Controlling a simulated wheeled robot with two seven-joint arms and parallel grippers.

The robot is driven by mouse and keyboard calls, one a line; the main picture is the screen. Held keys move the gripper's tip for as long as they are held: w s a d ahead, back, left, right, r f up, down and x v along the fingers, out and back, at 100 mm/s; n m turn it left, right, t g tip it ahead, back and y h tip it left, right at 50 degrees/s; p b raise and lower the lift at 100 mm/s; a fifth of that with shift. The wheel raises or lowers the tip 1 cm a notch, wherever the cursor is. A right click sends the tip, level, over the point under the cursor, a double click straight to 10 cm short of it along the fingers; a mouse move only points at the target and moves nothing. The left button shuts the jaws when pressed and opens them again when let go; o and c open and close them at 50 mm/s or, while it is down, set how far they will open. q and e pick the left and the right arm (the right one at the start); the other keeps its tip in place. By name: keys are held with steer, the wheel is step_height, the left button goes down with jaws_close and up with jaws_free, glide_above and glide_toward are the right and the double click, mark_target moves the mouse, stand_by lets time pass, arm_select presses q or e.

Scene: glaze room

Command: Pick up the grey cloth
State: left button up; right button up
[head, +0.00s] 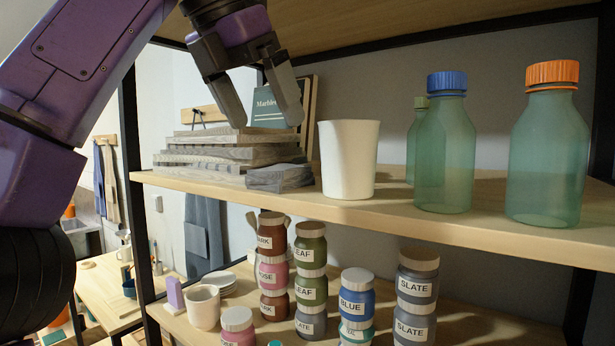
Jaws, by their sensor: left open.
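The grey cloth (280,178) lies as a small folded bundle near the front edge of the upper shelf, between the stack of grey boards (215,152) and the white cup (348,160). My left gripper (266,120) is open, with its two fingers pointing down. It is above the cloth and in front of the boards in the picture, apart from the cloth, with nothing between its fingers. My right gripper is not in view.
The upper shelf (400,215) also holds teal bottles with a blue cap (445,150) and an orange cap (547,150), and a dark green book (266,108). Labelled jars (310,290) stand on the lower shelf. A black post (133,165) rises at left.

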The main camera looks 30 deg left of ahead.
mark_target(279, 168)
arm_select(q)
steer(key=shift+s+f, duration=0.1)
steer(key=shift+f, duration=0.35)
steer(key=x, duration=0.8)
steer(key=shift+r, duration=0.1)
steer(key=shift+s, duration=0.75)
steer(key=c, duration=1)
steer(key=shift+w, duration=0.25)
steer(key=shift+c, duration=0.5)
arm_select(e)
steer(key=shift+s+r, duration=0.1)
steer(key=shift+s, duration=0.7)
